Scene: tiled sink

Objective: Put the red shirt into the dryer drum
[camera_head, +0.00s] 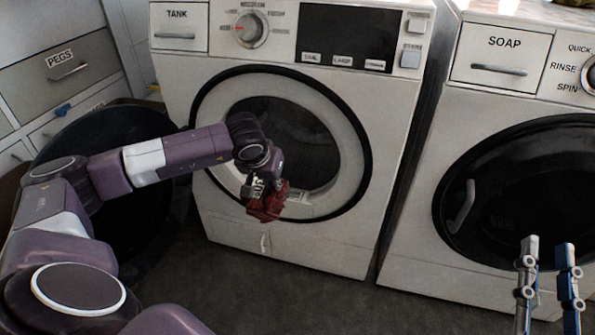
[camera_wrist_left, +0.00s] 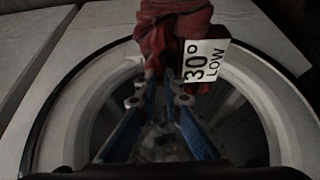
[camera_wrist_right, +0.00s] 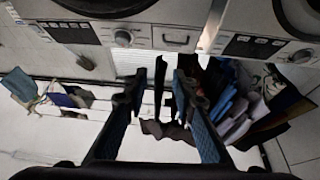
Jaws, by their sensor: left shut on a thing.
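The red shirt (camera_head: 266,208) is bunched up and hangs in my left gripper (camera_head: 258,188), in front of the lower edge of the round opening of the dryer. A white tag reading "30° LOW" is on it in the left wrist view, where the shirt (camera_wrist_left: 172,35) sits at the fingertips (camera_wrist_left: 165,85). The dryer drum (camera_head: 305,135) shows as a dark hollow inside a pale ring. Its dark round door (camera_head: 110,200) is swung open to the left, partly hidden behind my left arm. My right gripper (camera_head: 547,268) is open and empty at the lower right; its fingers also show apart in the right wrist view (camera_wrist_right: 160,95).
A second machine (camera_head: 500,70) marked "SOAP" stands at the right with its dark door (camera_head: 515,195) shut. A cabinet with a "PEGS" drawer (camera_head: 65,65) is at the left. A pile of folded cloths (camera_wrist_right: 245,100) shows in the right wrist view.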

